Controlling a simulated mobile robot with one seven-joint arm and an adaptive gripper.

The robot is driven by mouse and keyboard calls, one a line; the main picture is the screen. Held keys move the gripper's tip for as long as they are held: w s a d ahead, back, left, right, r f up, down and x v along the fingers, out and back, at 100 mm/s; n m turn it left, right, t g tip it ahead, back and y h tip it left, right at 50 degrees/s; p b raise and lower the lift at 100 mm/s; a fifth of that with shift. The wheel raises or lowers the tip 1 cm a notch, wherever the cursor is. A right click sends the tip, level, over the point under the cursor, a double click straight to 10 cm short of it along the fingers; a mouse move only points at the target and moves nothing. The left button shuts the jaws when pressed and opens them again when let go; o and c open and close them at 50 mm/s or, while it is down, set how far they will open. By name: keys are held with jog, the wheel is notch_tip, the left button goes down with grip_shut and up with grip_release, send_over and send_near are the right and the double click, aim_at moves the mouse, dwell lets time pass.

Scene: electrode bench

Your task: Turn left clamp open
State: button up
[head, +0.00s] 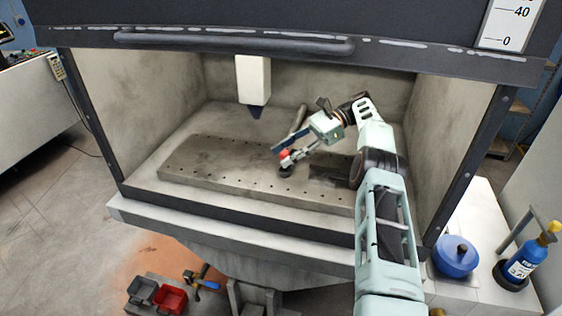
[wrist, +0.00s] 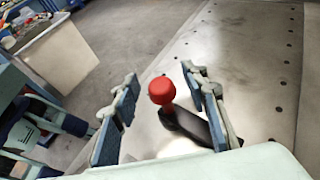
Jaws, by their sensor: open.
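A clamp with a red ball knob (wrist: 161,90) on a dark lever (wrist: 190,124) shows in the wrist view. In the head view, the red knob (head: 285,155) is partly covered by my gripper, above the clamp's small dark base (head: 285,171). My gripper (wrist: 160,82) is open, with one blue-padded finger on each side of the knob and a gap visible on both sides. It also shows in the head view (head: 283,147), low over the plate.
The clamp stands on a grey plate with rows of holes (head: 210,165) inside a box-like enclosure. A white block with a dark tip (head: 254,80) hangs from above, left of my arm. A grey rod (head: 299,119) rises behind my gripper. The plate's left half is clear.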

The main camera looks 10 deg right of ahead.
jog(key=shift+m+t, duration=1.3)
jog(key=shift+t, duration=0.2)
